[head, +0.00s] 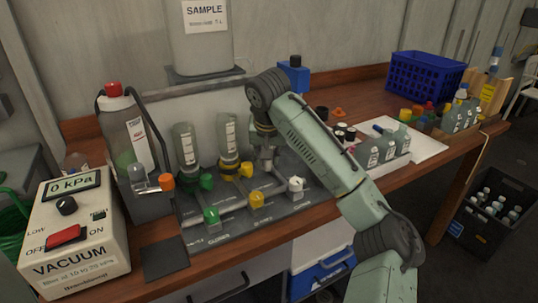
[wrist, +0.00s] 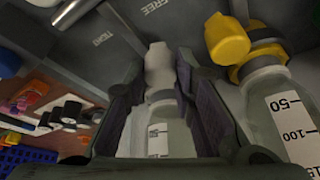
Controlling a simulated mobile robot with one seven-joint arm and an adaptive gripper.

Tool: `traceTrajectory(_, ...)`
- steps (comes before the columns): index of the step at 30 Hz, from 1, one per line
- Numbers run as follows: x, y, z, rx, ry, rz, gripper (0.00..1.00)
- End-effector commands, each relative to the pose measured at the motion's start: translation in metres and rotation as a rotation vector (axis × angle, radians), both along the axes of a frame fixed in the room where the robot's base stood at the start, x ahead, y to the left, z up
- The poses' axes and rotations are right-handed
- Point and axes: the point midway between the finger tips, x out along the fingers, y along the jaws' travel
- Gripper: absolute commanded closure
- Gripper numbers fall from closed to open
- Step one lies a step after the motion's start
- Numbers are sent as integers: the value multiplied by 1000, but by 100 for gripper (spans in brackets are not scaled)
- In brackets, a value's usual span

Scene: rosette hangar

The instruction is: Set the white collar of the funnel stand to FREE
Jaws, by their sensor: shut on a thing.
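The funnel stand (head: 225,215) stands on the bench, with green, yellow and white fittings. In the wrist view the white collar (wrist: 159,62) sits at the neck of a clear graduated funnel (wrist: 158,135). My gripper (wrist: 162,85) is closed in around the white collar, one finger on each side. The collar's knob points up in the picture, between a label that seems to read TIGHT and the label FREE; I cannot tell its exact setting. In the head view my gripper (head: 266,160) reaches down behind my arm, which mostly hides the white funnel.
The yellow collar (wrist: 228,40) and its funnel are close on the right in the wrist view. The white tap (head: 295,185) stands at the stand's front. The vacuum box (head: 75,245) is at left. Bottles and a blue crate (head: 425,78) are at right.

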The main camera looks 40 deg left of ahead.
Motion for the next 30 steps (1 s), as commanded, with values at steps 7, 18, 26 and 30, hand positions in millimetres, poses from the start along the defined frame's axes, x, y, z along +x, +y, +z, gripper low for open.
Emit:
traceTrajectory(7,-1,0,-1,-2,3,-21,100)
traceTrajectory(18,-1,0,-1,-2,3,-21,71)
traceTrajectory(26,0,0,-1,-1,1,-22,56)
traceTrajectory(30,0,0,0,-1,1,-22,56)
